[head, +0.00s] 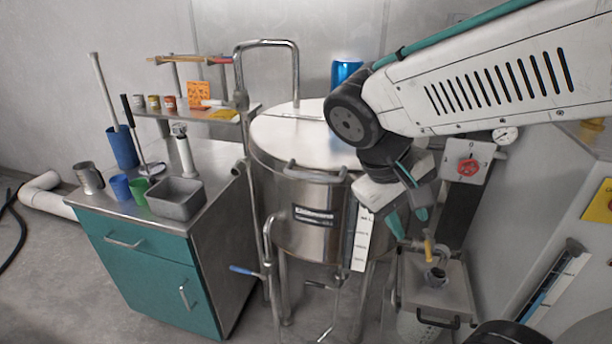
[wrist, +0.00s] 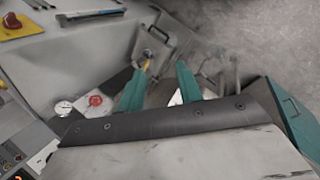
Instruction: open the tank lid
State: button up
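The steel tank (head: 290,215) stands in the middle of the head view. Its round lid (head: 285,135) lies flat on top and looks closed. A bar handle (head: 315,173) sits at the lid's front edge. My gripper (head: 410,222) is in front and to the right of the tank, apart from the handle, with its teal fingers pointing down. The fingers also show in the wrist view (wrist: 160,82), spread with an empty gap between them. My arm hides the right part of the lid. I cannot make out the lid in the wrist view.
A steel box with a yellow-handled part (head: 429,246) stands below my gripper. A panel with a red knob (head: 467,168) is to the right. A teal cabinet (head: 150,275) with cups and a tray is left. A bent pipe (head: 268,42) rises behind the lid.

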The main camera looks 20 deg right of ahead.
jog(key=w+a+f+n+t+h, duration=0.1)
jog(key=w+a+n+t+h, duration=0.1)
jog(key=w+h, duration=0.6)
jog(key=n+t, duration=0.4)
jog(key=t, duration=0.3)
send_near(311, 177)
jog(key=x, duration=0.3)
jog(key=shift+h, duration=0.3)
jog(key=x, duration=0.7)
jog(key=shift+w+d+f, duration=0.25)
jog(key=shift+w, duration=0.05)
grip_shut()
